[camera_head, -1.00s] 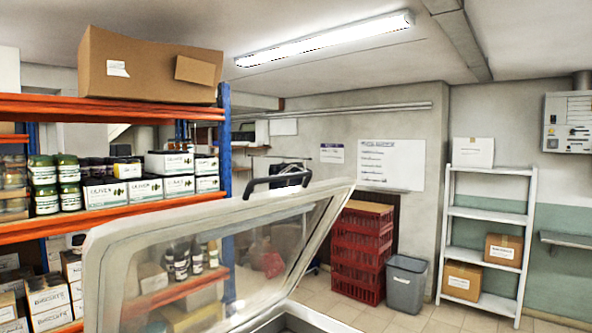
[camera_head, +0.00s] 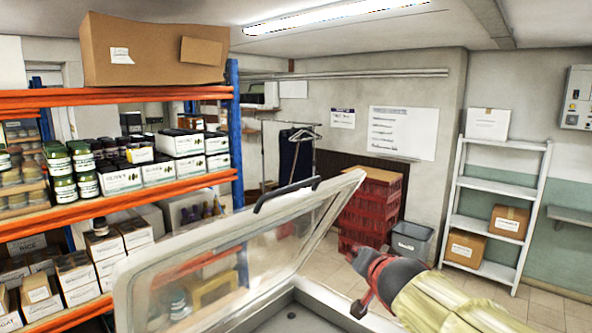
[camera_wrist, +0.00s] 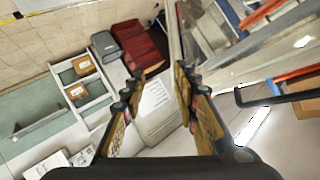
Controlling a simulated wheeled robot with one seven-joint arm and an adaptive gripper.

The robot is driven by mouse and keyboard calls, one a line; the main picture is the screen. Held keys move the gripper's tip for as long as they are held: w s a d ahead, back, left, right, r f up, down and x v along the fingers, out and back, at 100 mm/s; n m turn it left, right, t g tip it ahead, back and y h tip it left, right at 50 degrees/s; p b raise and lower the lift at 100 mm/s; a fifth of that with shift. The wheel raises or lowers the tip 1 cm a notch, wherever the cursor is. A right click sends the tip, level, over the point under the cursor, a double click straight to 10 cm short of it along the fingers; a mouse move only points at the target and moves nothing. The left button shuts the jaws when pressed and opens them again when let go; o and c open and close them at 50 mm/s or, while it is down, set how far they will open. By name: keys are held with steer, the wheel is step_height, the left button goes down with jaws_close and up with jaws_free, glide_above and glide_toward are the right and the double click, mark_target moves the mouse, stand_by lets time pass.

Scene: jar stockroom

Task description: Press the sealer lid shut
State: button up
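The sealer lid (camera_head: 140,290) is a clear panel in a pale frame, tilted up and open in the head view. Its black handle (camera_head: 288,190) is on the raised upper edge. The grey sealer body (camera_head: 310,310) shows below it at the bottom edge, mostly cut off. My gripper (camera_head: 354,283) is to the right of the lid, lower than the handle in the picture and apart from it. In the wrist view, the two fingers of my gripper (camera_wrist: 157,88) are spread with nothing between them. The handle (camera_wrist: 270,98) shows to their right there.
An orange and blue rack (camera_head: 120,216) with jars and boxes stands at the left. Red crates (camera_head: 372,210), a grey bin (camera_head: 411,243) and a white shelf (camera_head: 495,188) stand behind, along the wall. Open floor shows near the bin.

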steer(key=w+a+r+m+t+y+p, duration=0.25)
steer(key=w+a+r, duration=0.35)
steer(key=r, duration=0.3)
steer(key=m+y, duration=0.4)
steer(key=y, duration=0.1)
glide_toward(297, 188)
steer(key=x, duration=0.3)
steer(key=shift+n, duration=0.25)
steer(key=b+x, duration=0.1)
steer(key=x, duration=0.7)
steer(key=shift+w+r, duration=0.1)
steer(key=c, duration=0.7)
jaws_close()
